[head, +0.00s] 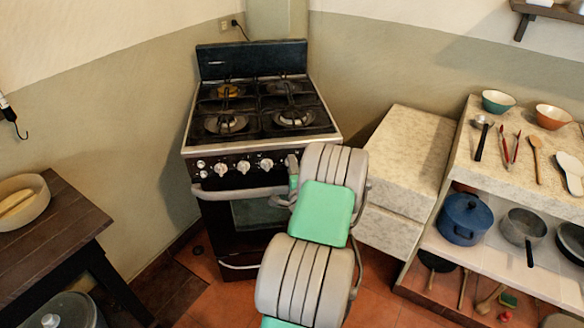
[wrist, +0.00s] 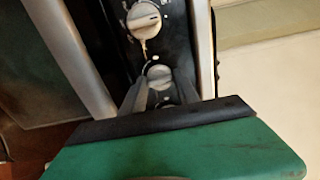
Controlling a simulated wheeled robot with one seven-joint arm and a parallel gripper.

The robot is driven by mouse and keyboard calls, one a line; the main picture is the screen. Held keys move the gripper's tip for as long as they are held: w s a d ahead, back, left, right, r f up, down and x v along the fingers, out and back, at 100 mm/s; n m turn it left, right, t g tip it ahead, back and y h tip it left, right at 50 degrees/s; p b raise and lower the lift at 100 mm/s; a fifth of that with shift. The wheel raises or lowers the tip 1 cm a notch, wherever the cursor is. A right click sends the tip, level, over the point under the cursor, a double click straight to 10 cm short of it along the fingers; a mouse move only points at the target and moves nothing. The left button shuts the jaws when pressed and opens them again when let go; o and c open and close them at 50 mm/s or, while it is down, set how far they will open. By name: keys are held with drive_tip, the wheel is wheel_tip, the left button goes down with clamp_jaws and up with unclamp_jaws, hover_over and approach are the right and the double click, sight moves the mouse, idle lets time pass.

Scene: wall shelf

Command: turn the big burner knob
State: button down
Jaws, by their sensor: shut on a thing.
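The stove (head: 265,185) stands against the back wall, with a row of pale round knobs (head: 243,166) along its dark front panel. My gripper (wrist: 160,92) is at the right end of that row, shut on a burner knob (wrist: 158,74), with one finger on each side of it. Another pale knob (wrist: 143,18) with a dark pointer mark sits farther along the panel, clear of the fingers. In the head view my arm hides the right end of the panel, and I cannot tell from there how the held knob is turned.
The oven door handle (head: 225,192) runs just below the knobs, close to my gripper. A stone-topped counter (head: 405,150) stands right of the stove, beside a shelf with a blue pot (head: 465,218). A wooden table (head: 55,225) with a bowl (head: 22,203) is at left.

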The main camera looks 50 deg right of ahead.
drive_tip(key=c, duration=0.9)
unclamp_jaws()
drive_tip(key=b+v, duration=0.2)
drive_tip(key=v, duration=0.6)
drive_tip(key=shift+d+b, duration=0.1)
drive_tip(key=shift+b, duration=0.3)
